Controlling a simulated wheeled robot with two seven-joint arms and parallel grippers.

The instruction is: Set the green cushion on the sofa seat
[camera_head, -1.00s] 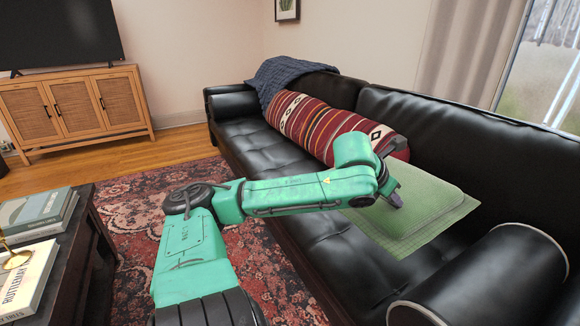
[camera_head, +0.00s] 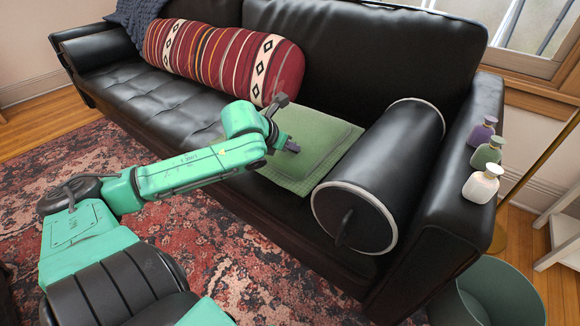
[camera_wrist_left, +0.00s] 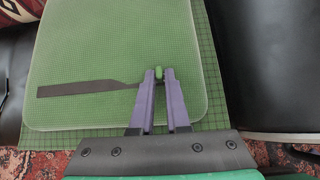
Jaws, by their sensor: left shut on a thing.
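The green cushion (camera_head: 322,130) lies flat over a green checked mat (camera_head: 293,184) on the black sofa seat (camera_head: 175,100), between the striped bolster and the black roll. My left gripper (camera_head: 291,146) is over the cushion's near left part. In the left wrist view the gripper (camera_wrist_left: 158,74) is shut with a small green piece between its fingertips, at the green cushion (camera_wrist_left: 100,45). The checked mat (camera_wrist_left: 213,80) shows beyond the cushion's edge. Whether the cushion's underside fully rests on the mat cannot be told. My right gripper is not in view.
A striped red bolster (camera_head: 220,58) lies to the left and a black cylindrical roll (camera_head: 385,165) to the right. Several small bottles, including a white one (camera_head: 481,185), stand on the sofa's right arm. A green bin (camera_head: 500,295) stands on the floor below.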

